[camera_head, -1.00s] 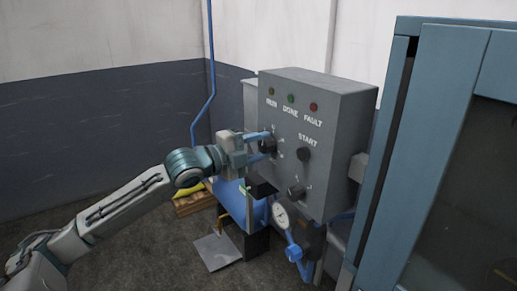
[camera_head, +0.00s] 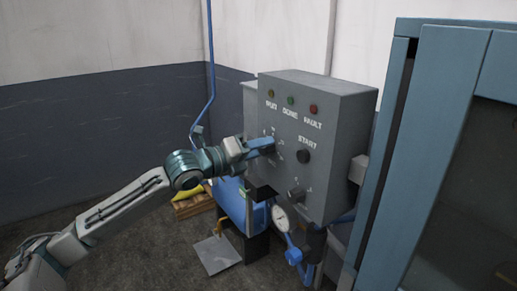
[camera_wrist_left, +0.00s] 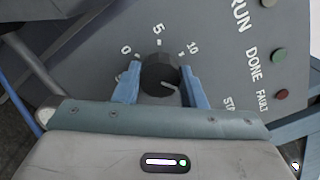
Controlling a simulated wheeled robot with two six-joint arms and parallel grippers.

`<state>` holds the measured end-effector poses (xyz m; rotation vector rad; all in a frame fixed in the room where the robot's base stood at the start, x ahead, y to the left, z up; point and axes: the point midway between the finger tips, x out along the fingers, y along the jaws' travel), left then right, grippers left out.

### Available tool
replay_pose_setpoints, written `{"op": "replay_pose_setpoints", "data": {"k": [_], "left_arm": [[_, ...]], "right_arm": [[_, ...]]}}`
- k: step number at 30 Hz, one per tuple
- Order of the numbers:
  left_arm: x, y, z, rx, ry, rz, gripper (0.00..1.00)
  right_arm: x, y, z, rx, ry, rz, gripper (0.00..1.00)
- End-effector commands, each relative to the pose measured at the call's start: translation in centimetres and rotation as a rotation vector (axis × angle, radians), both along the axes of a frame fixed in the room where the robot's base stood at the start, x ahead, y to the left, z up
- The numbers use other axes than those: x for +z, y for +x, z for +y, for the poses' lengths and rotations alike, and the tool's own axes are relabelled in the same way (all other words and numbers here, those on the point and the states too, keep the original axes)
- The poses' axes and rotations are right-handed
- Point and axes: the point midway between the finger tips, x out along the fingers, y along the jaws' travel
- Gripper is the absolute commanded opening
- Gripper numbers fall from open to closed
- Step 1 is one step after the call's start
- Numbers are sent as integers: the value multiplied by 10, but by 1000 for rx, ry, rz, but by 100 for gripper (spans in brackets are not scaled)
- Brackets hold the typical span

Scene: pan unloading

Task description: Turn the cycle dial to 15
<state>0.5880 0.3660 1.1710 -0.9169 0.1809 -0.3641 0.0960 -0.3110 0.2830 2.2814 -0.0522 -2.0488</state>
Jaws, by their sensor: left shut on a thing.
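The cycle dial (camera_wrist_left: 158,68) is a dark round knob on the grey control panel (camera_head: 335,110). In the left wrist view it sits between the two blue fingers of my left gripper (camera_wrist_left: 161,86), which is shut on it. The printed 0, 5 and 10 show around the dial. Its white pointer line points to the lower right, past the 10, toward the right finger. The 15 mark cannot be made out. In the head view my left gripper (camera_head: 269,147) reaches the panel from the left and covers most of the dial. My right gripper is not in view.
The START button (camera_head: 303,156) and a lower knob (camera_head: 296,194) are on the same panel. RUN, DONE and FAULT lamps (camera_head: 291,100) are above. A gauge (camera_head: 280,217) hangs below. A blue cabinet (camera_head: 430,130) stands close on the right.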

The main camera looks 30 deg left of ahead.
Motion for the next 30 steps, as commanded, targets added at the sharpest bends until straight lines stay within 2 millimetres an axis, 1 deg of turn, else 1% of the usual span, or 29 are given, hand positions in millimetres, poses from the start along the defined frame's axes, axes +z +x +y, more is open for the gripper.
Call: {"op": "replay_pose_setpoints", "data": {"k": [1, 17, 18, 20, 21, 30], "left_arm": [[3, 0, 1, 1, 10, -12, 14], [3, 0, 0, 1, 30, -20, 14], [3, 0, 0, 0, 30, -19, 43], [3, 0, 0, 1, 29, -18, 55], [3, 0, 0, 0, 30, -18, 59], [1, 0, 0, 0, 29, -14, 59]], "right_arm": [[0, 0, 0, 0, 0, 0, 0], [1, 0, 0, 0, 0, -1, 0], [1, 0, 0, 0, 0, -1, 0], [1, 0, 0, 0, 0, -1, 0], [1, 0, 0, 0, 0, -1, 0], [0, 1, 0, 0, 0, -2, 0]]}}
